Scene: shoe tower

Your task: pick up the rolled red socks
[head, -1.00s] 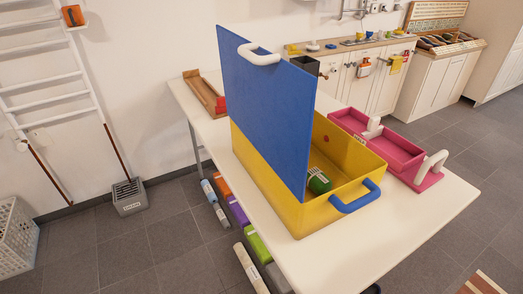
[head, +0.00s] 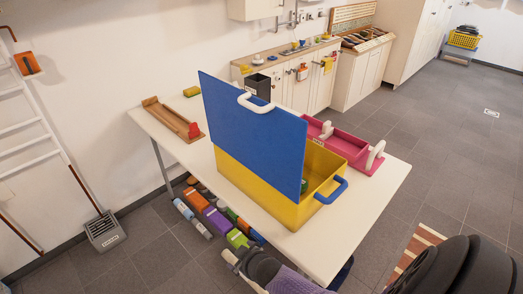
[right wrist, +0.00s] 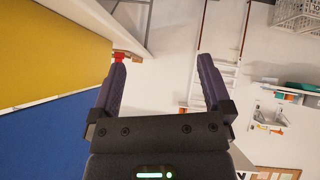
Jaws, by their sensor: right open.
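No rolled red socks can be made out for sure. A small red object (head: 194,131) sits at the near end of the wooden tray (head: 165,116); I cannot tell whether it is the socks. A red patch (right wrist: 118,57) shows beside the left fingertip in the right wrist view. The yellow box (head: 258,190) stands on the table with its blue lid (head: 250,125) upright, hiding most of the inside. My right gripper (right wrist: 162,60) is open and empty, with the yellow box wall (right wrist: 60,50) to its left. My left gripper is not in view.
The white table (head: 375,195) has a pink tray (head: 348,147) behind the box. Dark parts of my body fill the lower right.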

